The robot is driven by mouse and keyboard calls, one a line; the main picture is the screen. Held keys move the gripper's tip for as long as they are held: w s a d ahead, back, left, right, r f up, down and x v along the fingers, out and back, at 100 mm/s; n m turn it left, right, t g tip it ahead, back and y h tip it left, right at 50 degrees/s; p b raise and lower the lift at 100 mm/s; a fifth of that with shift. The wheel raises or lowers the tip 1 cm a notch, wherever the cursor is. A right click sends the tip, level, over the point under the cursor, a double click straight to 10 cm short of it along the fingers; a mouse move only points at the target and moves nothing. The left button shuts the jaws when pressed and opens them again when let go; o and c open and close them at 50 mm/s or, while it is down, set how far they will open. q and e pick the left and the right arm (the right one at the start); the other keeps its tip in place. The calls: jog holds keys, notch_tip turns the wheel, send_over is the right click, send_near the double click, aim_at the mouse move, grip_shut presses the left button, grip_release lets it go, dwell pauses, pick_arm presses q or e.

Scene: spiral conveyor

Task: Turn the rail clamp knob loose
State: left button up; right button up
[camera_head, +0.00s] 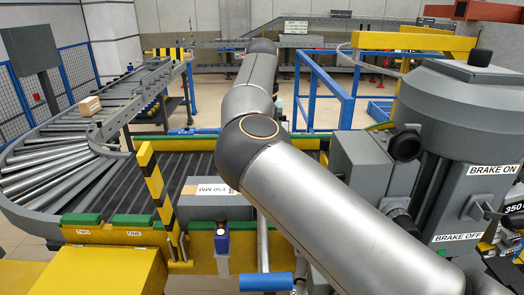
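I cannot tell for certain which part is the rail clamp knob. A dark round knob-like part (407,146) sticks out of the grey housing at right. A small blue part with a dark top (222,238) stands at the front edge of the conveyor. A silver jointed arm, likely my right one, crosses from the lower right to the top middle. It hides part of the roller bed, and no gripper fingers show on it. My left gripper is not in view.
A grey motor unit (463,110) with BRAKE ON and BRAKE OFF labels fills the right. A grey labelled box (203,205) lies on the dark rollers. A yellow-black striped post (154,190) and a blue-handled lever (266,282) stand in front. A small carton (89,105) sits on the left conveyor.

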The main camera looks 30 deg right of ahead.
jog(key=shift+f, duration=0.3)
grip_shut()
dwell(0.5)
